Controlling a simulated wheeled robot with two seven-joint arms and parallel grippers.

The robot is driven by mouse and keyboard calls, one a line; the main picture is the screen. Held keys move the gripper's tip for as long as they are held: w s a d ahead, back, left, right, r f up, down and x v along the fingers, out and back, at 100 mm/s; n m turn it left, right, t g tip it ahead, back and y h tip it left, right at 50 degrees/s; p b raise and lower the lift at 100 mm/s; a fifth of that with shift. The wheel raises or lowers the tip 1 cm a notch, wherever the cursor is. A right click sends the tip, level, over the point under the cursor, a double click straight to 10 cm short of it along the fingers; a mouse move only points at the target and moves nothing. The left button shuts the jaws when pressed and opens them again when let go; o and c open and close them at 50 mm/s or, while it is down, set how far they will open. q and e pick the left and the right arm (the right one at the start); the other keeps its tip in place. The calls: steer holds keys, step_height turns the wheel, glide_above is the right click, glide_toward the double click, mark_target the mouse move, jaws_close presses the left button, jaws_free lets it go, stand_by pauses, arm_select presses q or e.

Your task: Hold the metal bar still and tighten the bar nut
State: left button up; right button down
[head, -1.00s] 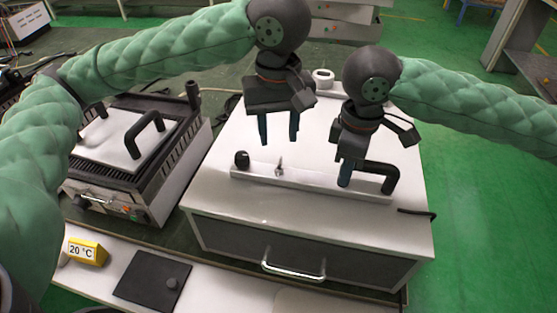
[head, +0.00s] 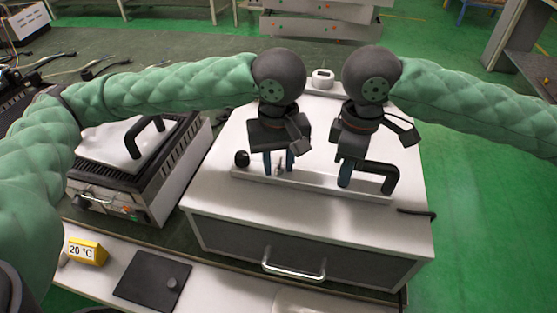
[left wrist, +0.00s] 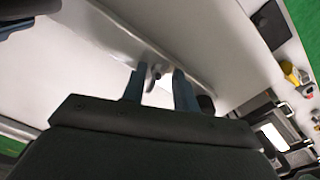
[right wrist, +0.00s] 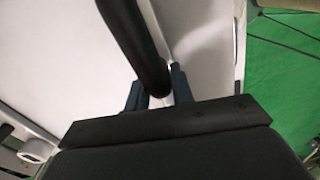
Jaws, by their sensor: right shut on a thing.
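The metal bar (head: 322,185) is a long pale strip on top of a white cabinet. A black knob (head: 242,158) is at its left end and a black handle (head: 380,168) at its right end. The small grey bar nut (left wrist: 155,72) stands on the bar and shows between my left fingers in the left wrist view. My left gripper (head: 279,172) is open, its fingers pointing down on either side of the nut. My right gripper (head: 346,182) is shut on the black handle (right wrist: 138,45); its fingers flank the handle in the right wrist view.
The white cabinet (head: 250,215) has a front drawer with a metal handle (head: 293,268). A grill (head: 135,175) stands to its left. In front are a yellow 20 °C block (head: 86,251) and a black plate (head: 153,281). The cabinet top behind the bar has free room.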

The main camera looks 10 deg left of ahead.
arm_select(q)
jaws_close()
